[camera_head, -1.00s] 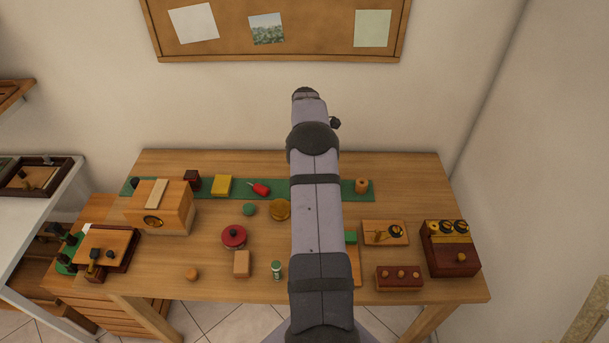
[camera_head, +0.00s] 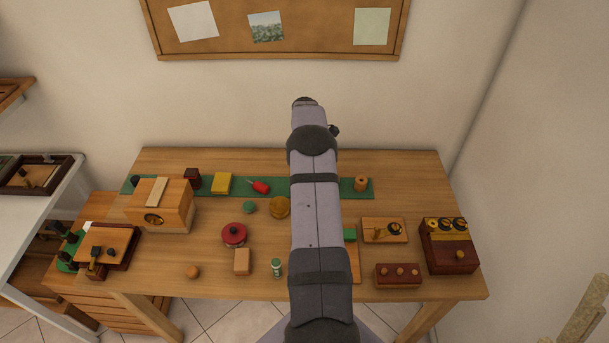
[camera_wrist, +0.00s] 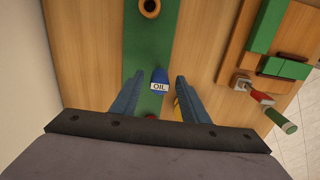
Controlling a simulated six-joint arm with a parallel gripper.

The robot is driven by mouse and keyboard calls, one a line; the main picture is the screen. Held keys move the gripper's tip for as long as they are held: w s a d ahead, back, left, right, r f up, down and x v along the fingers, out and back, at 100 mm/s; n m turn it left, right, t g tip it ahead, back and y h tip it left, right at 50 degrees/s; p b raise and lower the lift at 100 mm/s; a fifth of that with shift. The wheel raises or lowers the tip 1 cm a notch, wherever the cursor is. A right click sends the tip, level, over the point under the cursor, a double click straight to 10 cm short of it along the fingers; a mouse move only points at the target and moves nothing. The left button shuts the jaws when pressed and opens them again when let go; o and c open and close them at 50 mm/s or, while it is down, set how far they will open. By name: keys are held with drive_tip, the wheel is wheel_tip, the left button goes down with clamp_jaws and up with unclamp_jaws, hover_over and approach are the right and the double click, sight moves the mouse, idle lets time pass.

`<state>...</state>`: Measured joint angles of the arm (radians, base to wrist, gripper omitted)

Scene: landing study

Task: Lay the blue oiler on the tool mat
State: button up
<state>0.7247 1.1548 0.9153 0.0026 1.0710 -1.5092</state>
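The blue oiler (camera_wrist: 159,82), with a white label reading OIL, shows in the wrist view over the green tool mat (camera_wrist: 150,45), near the mat's right edge. My gripper (camera_wrist: 158,78) is open, one finger on each side of the oiler, with a visible gap on both sides. I cannot tell for sure whether the oiler rests flat on the mat. In the head view the mat (camera_head: 347,188) runs as a strip along the back of the table. My arm hides the gripper and the oiler there.
Wooden boxes stand at both table ends.

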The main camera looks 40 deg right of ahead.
drive_tip(key=shift+r+p, duration=0.3)
drive_tip(key=shift+r, duration=0.15)
drive_tip(key=shift+r+b, duration=0.2)
drive_tip(key=shift+b, duration=0.15)
wheel_tip(320, 180, up, 11)
drive_tip(key=b, duration=0.3)
drive_tip(key=shift+r, duration=0.2)
drive_tip(key=shift+a, duration=0.1)
